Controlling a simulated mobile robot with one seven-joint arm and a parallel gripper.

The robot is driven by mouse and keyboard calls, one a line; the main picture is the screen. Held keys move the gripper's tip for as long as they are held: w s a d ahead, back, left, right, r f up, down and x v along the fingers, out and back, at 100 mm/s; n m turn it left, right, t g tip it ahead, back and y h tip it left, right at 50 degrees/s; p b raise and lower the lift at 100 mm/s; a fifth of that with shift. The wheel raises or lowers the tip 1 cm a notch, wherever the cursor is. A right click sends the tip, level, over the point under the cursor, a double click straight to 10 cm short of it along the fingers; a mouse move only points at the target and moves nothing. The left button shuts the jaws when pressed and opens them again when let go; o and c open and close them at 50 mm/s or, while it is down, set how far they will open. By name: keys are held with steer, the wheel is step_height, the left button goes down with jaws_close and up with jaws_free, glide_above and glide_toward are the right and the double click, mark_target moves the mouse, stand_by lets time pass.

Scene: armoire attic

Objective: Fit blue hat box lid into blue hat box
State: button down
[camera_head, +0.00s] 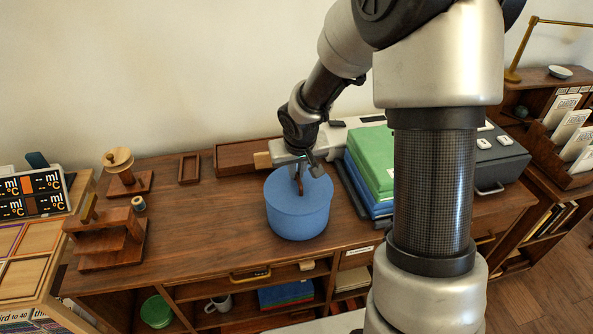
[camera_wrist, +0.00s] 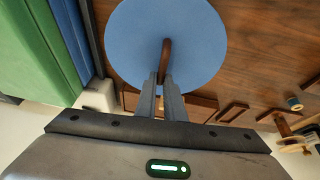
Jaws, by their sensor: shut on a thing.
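The blue hat box (camera_head: 298,218) stands upright on the wooden cabinet top, near its front edge. The round blue lid (camera_head: 285,190) shows at the top of the box, with a brown handle at its middle. In the wrist view the lid (camera_wrist: 130,40) appears as a blue disc and hides the box below it. My gripper (camera_head: 300,172) is above the lid, shut on its brown handle. The gripper also shows in the wrist view (camera_wrist: 166,82), with its fingers at the handle. I cannot tell whether the lid is fully seated.
Green and blue boxes (camera_head: 370,160) are stacked close to the right of the hat box. A wooden tray (camera_head: 235,158) lies behind it. A wooden stand (camera_head: 110,238) is at the left. The cabinet top (camera_head: 200,225) between stand and hat box is clear.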

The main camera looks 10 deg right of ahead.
mark_target(299, 196)
steer(key=c, duration=1.8)
jaws_free()
steer(key=shift+f, duration=0.1)
steer(key=shift+c, duration=0.2)
steer(key=shift+r+p, duration=0.4)
steer(key=shift+r, duration=0.05)
steer(key=p+v, duration=0.3)
steer(key=v, duration=0.8)
steer(key=shift+s+r, duration=0.25)
